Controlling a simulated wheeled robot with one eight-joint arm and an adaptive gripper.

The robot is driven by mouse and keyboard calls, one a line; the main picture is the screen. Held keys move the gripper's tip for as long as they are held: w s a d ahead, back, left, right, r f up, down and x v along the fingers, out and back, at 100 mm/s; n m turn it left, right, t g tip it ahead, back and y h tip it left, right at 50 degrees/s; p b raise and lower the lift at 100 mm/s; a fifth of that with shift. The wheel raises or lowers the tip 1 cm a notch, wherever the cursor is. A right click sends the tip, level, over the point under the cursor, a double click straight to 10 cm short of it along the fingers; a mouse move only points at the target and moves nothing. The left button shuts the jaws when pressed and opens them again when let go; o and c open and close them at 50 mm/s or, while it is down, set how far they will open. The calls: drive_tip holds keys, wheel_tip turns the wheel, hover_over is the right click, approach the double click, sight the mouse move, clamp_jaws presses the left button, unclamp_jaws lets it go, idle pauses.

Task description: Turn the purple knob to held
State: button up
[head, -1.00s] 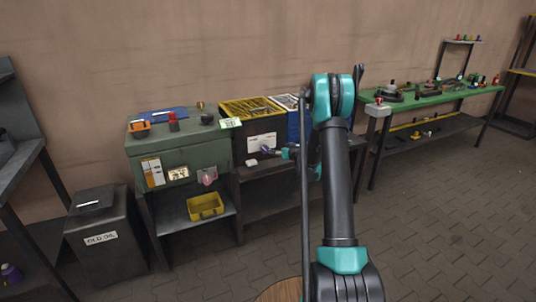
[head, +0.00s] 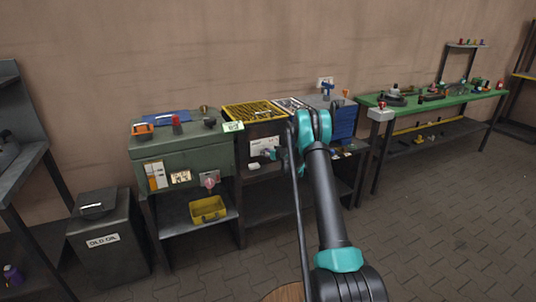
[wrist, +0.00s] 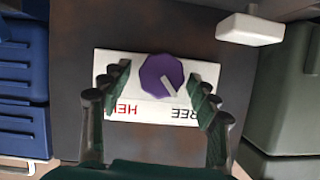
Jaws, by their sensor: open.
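The purple knob (wrist: 161,76) is faceted and has a pale pointer line. It sits on a white plate (wrist: 106,62) lettered in red HELD, partly covered, and black FREE, both upside down in the wrist view. The pointer slants to the lower right, towards FREE. My gripper (wrist: 158,79) is open, with one finger on each side of the knob. Gaps show between the fingers and the knob. In the head view, my gripper (head: 272,153) is at the white plate (head: 257,146) on the dark box front, and the knob is hard to make out there.
A white block (wrist: 250,28) juts out near the plate. Blue drawers (wrist: 22,90) and a green-grey cabinet (wrist: 285,100) flank the dark panel. In the head view, a yellow tray (head: 250,111) lies on top, and a yellow bin (head: 208,209) stands on the lower shelf.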

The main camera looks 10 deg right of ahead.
drive_tip(key=shift+w+a+f, duration=0.15)
drive_tip(key=shift+w+f, duration=0.05)
drive_tip(key=shift+w, duration=0.3)
drive_tip(key=c, duration=1.2)
